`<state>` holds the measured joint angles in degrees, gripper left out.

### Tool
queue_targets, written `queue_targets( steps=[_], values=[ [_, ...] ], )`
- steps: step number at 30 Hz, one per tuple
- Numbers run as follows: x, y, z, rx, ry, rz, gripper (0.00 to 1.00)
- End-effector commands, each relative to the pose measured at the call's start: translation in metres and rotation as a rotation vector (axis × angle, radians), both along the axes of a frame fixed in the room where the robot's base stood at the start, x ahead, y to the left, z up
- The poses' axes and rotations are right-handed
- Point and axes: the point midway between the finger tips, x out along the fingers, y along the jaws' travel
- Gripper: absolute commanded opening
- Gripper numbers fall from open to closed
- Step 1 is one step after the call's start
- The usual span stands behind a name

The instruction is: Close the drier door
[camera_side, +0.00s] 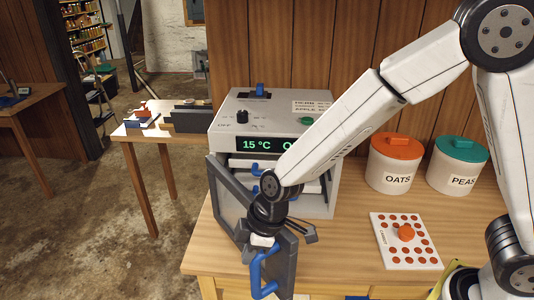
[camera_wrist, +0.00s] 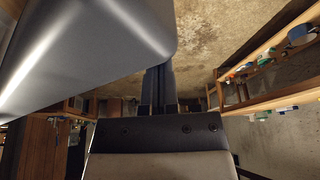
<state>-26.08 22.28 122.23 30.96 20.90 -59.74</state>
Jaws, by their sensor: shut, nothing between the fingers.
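The drier (camera_side: 270,115) is a pale grey box on the wooden bench, with a green "15 °C" display. Its dark grey framed door (camera_side: 228,192) stands open, swung out from the left side toward the front. A blue handle (camera_side: 256,272) is on the door's near end. My gripper (camera_side: 264,236) is shut and empty, in front of the door in the side view, just above the handle. I cannot tell if it touches the door. In the wrist view the closed dark fingers (camera_wrist: 158,88) point upward beside a large smooth grey surface (camera_wrist: 75,50).
White OATS (camera_side: 394,165) and PEAS (camera_side: 457,165) canisters stand right of the drier. A white board with red dots (camera_side: 387,250) lies on the bench. Blue-handled trays (camera_side: 262,170) show inside the drier. Open floor (camera_side: 130,255) lies left of the bench.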

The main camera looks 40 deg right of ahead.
Motion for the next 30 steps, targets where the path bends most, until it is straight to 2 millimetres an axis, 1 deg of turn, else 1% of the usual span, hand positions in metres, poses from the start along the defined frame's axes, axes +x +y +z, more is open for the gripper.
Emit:
queue_targets(
  steps=[1,8,23,30],
  values=[
    [-0.002,-0.007,0.0,0.0,0.0,-0.004,0.0],
    [-0.01,-0.037,0.0,0.0,0.001,-0.005,0.0],
    [-0.017,-0.103,0.0,0.0,0.001,0.194,0.0],
    [-0.015,-0.14,0.0,0.0,0.0,0.3,0.0]
  ],
)
